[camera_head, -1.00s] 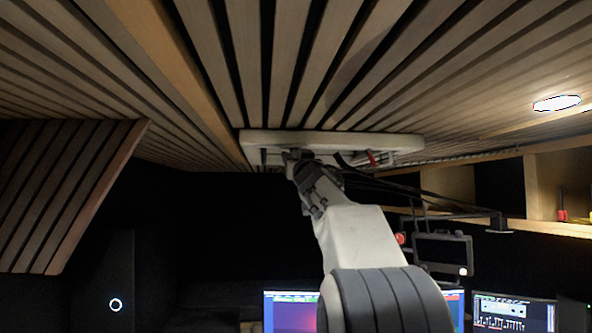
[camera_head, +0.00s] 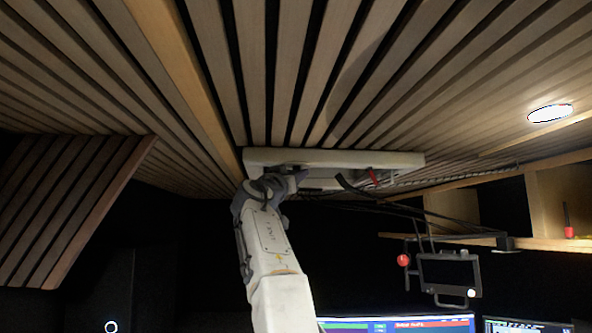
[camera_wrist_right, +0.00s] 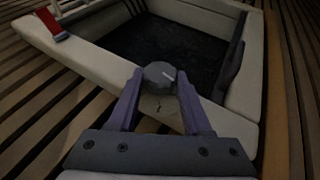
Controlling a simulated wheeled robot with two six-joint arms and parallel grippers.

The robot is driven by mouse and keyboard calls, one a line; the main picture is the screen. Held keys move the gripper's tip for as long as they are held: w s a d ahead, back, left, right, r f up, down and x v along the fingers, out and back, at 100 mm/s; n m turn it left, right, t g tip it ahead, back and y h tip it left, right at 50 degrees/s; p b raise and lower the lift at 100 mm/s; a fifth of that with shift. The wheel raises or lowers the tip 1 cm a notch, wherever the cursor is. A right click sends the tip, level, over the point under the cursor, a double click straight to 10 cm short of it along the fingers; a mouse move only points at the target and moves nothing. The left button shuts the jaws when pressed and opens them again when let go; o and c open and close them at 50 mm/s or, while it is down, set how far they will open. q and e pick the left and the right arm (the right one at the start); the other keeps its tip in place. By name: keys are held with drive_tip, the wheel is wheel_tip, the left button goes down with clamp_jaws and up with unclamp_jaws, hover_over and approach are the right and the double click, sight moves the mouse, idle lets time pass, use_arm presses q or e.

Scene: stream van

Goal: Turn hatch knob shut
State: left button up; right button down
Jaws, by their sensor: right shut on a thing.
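The roof hatch frame (camera_head: 345,158) is a pale rectangular rim set in the slatted ceiling. It also fills much of the right wrist view (camera_wrist_right: 100,57), with a dark panel (camera_wrist_right: 165,45) inside it. The hatch knob (camera_wrist_right: 158,75) is round and dark grey with a pale line on its face, on the near side of the rim. My right gripper (camera_wrist_right: 158,88) is shut on the knob, one finger on each side. In the head view my right gripper (camera_head: 290,178) is up at the left part of the hatch and hides the knob. My left gripper is not in view.
A red tab (camera_head: 374,177) hangs at the hatch's right, with dark cables near it. A monitor on a bracket (camera_head: 449,270) and a shelf (camera_head: 560,200) are at the right. A slatted panel (camera_head: 70,200) slopes down at the left.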

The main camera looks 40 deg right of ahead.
drive_tip(key=g+p, duration=0.1)
drive_tip(key=m+g+h+p, duration=0.1)
drive_tip(key=shift+w+a+r+m+g, duration=0.1)
drive_tip(key=shift+r+m+g, duration=0.05)
drive_tip(key=shift+m+g, duration=0.2)
drive_tip(key=shift+m+g+h, duration=0.25)
drive_tip(key=shift+g+h, duration=0.05)
drive_tip(key=shift+g, duration=0.35)
drive_tip(key=shift+f+p, duration=0.2)
drive_tip(key=shift+p, duration=0.1)
drive_tip(key=shift+f, duration=0.1)
drive_tip(key=shift+c, duration=1.7)
unclamp_jaws()
drive_tip(key=b+v, duration=0.7)
drive_tip(key=v, duration=0.3)
drive_tip(key=shift+a+b, duration=0.25)
drive_tip(key=shift+b, duration=0.1)
drive_tip(key=shift+f, duration=0.1)
